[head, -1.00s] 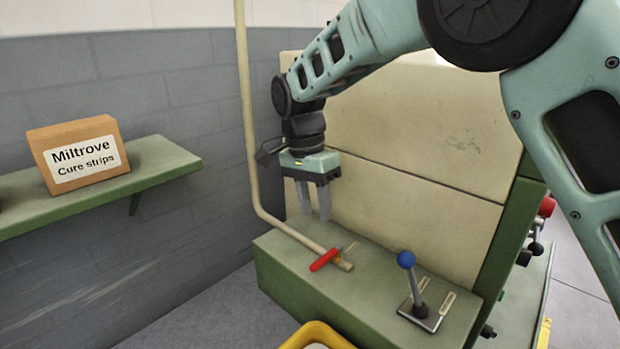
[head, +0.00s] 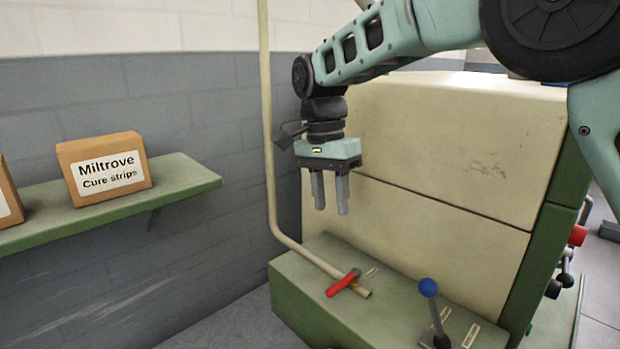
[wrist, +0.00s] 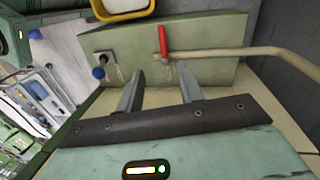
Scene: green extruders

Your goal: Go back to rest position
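My gripper (head: 331,196) hangs fingers down above the green machine ledge, beside the cream machine panel (head: 420,150). Its two grey fingers are apart with nothing between them. In the wrist view, my gripper (wrist: 160,92) also shows its fingers spread and empty. A red-handled valve (head: 343,282) sits on the cream pipe (head: 272,170) below and slightly right of the fingers, apart from them. The red handle also shows in the wrist view (wrist: 163,42).
A blue-knobbed lever (head: 429,288) stands on the green ledge (head: 310,300) at the right. A Miltrove Cure strips box (head: 105,172) sits on a green wall shelf (head: 180,180) at the left. Red and black controls (head: 577,236) are on the machine's right side.

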